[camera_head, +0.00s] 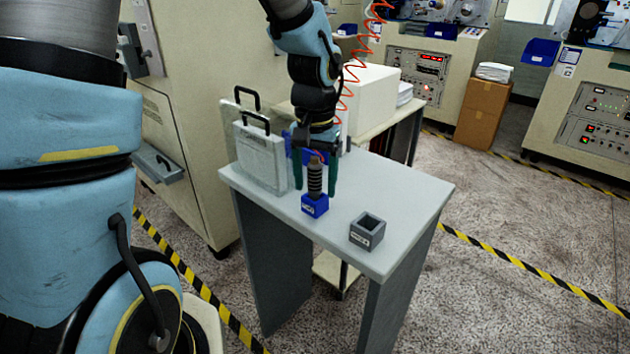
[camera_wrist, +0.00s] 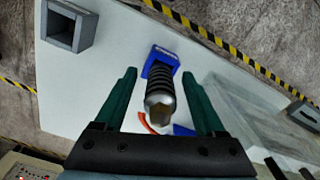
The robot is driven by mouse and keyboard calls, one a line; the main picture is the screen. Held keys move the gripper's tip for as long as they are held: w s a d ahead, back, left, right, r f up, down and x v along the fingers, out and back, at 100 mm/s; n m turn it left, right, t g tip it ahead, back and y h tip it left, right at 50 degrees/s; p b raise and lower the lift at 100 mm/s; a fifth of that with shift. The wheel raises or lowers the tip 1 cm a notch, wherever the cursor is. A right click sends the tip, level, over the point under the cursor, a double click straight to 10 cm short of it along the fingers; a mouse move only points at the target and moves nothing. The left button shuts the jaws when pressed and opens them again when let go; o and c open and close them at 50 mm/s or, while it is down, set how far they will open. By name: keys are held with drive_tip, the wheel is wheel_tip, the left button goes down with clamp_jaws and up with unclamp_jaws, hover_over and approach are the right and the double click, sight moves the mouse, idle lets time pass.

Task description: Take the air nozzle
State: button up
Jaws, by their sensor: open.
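The air nozzle (camera_head: 315,179) is a dark ribbed cylinder with a brownish metal tip, standing upright in a small blue holder (camera_head: 315,205) on the grey table. In the wrist view the nozzle (camera_wrist: 160,97) points up toward the camera, with the blue holder (camera_wrist: 161,61) beyond it. My gripper (camera_head: 315,190) is open, its two green fingers on either side of the nozzle. In the wrist view the gripper (camera_wrist: 160,92) shows a gap between each finger and the nozzle. Something orange and curved shows beside the nozzle, partly hidden.
A grey square empty holder (camera_head: 367,232) stands to the right on the table (camera_head: 405,195). A pale case with a black handle (camera_head: 262,158) stands close to the left of my gripper. A white box (camera_head: 365,95) is behind.

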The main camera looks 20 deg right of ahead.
drive_tip(key=shift+f, duration=0.2)
clamp_jaws()
idle(0.5)
